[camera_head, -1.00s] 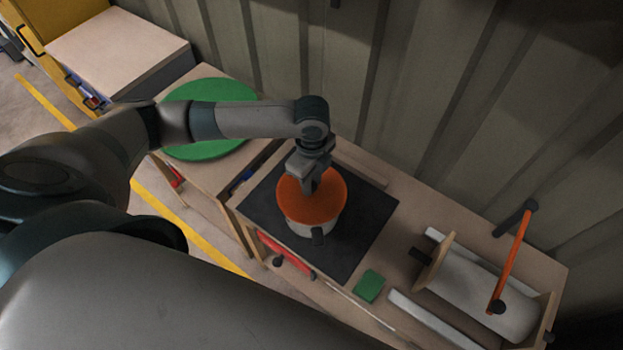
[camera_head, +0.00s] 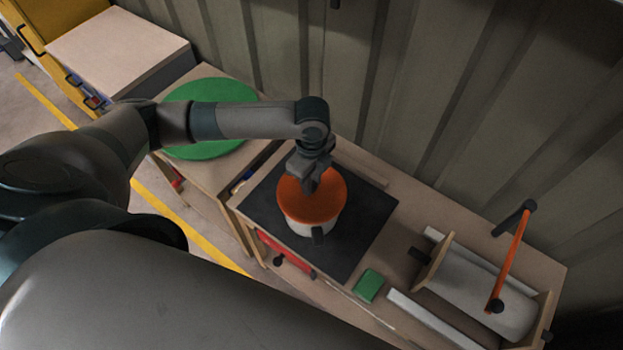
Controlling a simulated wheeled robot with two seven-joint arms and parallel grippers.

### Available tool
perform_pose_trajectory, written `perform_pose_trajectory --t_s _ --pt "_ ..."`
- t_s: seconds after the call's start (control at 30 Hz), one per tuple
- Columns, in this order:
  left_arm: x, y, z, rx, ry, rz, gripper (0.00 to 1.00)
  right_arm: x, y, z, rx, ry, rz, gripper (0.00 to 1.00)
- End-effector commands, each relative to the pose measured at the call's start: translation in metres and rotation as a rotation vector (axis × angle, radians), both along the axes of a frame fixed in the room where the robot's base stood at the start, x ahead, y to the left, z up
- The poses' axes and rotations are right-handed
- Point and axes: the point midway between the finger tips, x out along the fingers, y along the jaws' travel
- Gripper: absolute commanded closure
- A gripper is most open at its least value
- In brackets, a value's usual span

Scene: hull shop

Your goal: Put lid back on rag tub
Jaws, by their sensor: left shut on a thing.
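The rag tub (camera_head: 302,228) is a pale round tub with a dark handle at its front, standing on a black mat (camera_head: 356,232) on the workbench. The orange lid (camera_head: 325,206) sits over the tub's mouth and looks level; from this angle I cannot tell whether it is fully seated. My left gripper (camera_head: 311,186) points down at the middle of the lid and is shut on it, most likely by a knob that the fingers hide. My right gripper is not in view.
A green block (camera_head: 368,286) lies on the bench right of the mat. Further right stands a wooden holder with a white roll (camera_head: 480,296) and an orange bar (camera_head: 510,262). A green disc (camera_head: 208,150) lies on the left table. A ribbed wall (camera_head: 420,90) closes the back.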

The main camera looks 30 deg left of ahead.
Motion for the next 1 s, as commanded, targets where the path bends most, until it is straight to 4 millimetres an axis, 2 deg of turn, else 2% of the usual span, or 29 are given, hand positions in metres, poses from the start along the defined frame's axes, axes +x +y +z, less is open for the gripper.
perform_pose_trajectory --t_s 0.67,0.7,0.77,0.8,1.0 --pt "0.0000 -0.0002 -0.0002 0.000 0.000 0.000 0.99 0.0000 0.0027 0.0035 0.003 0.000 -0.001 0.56" --pt "0.0001 -0.0002 -0.0002 0.000 0.000 0.000 0.71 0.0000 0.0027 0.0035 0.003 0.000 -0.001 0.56" --pt "0.0001 -0.0002 -0.0002 0.000 0.000 0.000 0.57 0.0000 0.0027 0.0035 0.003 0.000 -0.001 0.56" --pt "0.0001 -0.0001 -0.0002 0.000 0.000 0.000 0.54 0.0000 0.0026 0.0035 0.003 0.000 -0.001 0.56" --pt "-0.0001 -0.0001 -0.0003 0.000 0.000 0.000 0.52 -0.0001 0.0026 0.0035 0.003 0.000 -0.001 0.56"
